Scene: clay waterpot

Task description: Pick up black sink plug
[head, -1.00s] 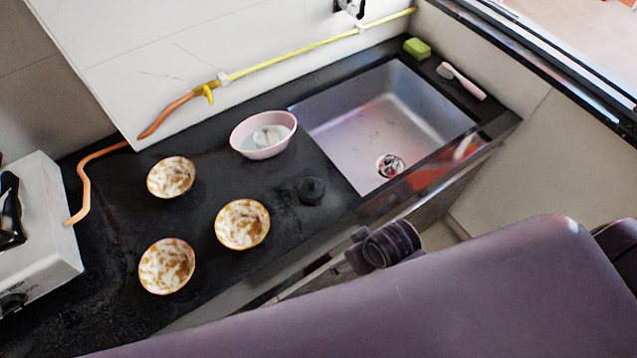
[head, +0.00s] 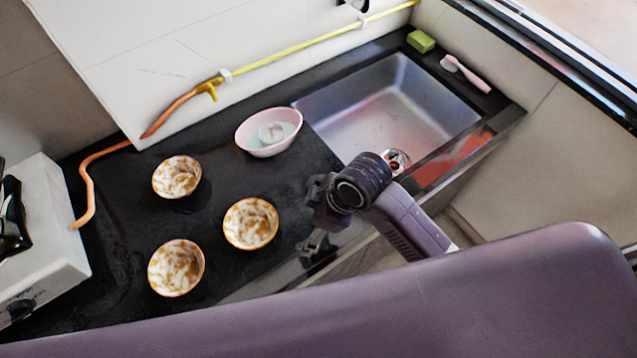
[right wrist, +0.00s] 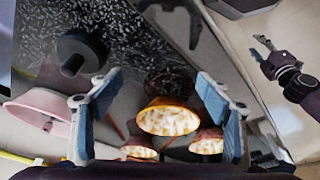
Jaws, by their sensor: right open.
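The black sink plug (right wrist: 78,52) lies on the dark counter in the right wrist view, round with a raised knob. It is left of my right gripper's fingers, apart from them. My right gripper (right wrist: 160,88) is open with nothing between its blue-grey fingertips. In the head view my right gripper (head: 320,205) is above the counter's front part, left of the sink, and hides the plug there. A dark gripper with silver fingers, seemingly my left (right wrist: 265,52), shows at the right of the wrist view; its opening is unclear.
Several patterned bowls (head: 250,223) stand on the counter (head: 215,205) left of the gripper. A pink basin (head: 268,132) is behind it. The sink (head: 390,105) lies to the right, with a green sponge (head: 421,41) and a brush (head: 466,73) beyond. A stove (head: 45,225) is far left.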

